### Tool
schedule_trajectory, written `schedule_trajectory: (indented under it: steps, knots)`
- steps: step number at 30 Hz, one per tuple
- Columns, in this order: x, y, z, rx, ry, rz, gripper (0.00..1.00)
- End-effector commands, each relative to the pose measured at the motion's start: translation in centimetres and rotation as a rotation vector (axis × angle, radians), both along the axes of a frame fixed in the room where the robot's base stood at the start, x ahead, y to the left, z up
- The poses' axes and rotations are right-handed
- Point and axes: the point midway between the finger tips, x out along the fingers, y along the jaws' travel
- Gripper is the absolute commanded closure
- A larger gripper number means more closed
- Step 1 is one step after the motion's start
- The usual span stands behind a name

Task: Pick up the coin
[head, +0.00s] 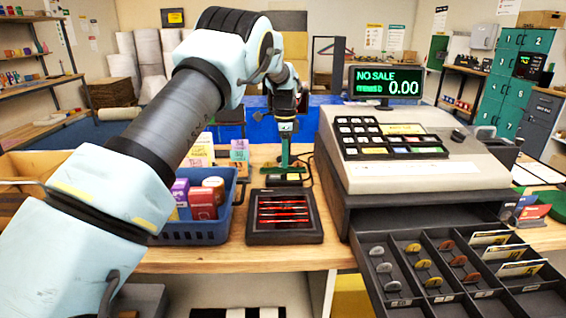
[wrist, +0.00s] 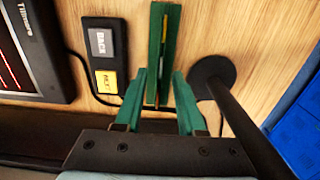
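My gripper (head: 285,150) points down over the counter, behind the scanner plate and left of the register. In the wrist view its two green fingers (wrist: 161,105) are apart. A narrow green holder (wrist: 167,35) with a lengthwise slot lies ahead of and between them. A thin, pale brownish edge shows in the slot; it may be a coin on edge, but I cannot tell. No coin face shows there. In the head view, several silver coins (head: 380,267), gold coins (head: 431,265) and copper coins (head: 458,261) lie in the open cash drawer (head: 405,290).
The black scanner (head: 285,215) and a blue basket of boxes (head: 205,235) stand on the counter. A two-button pad (wrist: 105,60) lies left of the fingers. A dark round base with a post (wrist: 213,80) stands close on their right.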

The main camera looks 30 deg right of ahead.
Motion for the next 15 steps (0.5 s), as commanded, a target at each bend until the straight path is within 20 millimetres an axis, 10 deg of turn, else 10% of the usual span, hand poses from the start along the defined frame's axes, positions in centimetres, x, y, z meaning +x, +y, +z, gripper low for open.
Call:
schedule_trajectory:
  steps: [9,15]
  knots:
    - [-0.04,-0.03,-0.69,-0.001,0.0,0.0,0.61]
    - [-0.02,-0.02,-0.67,-0.001,0.0,0.0,0.83]
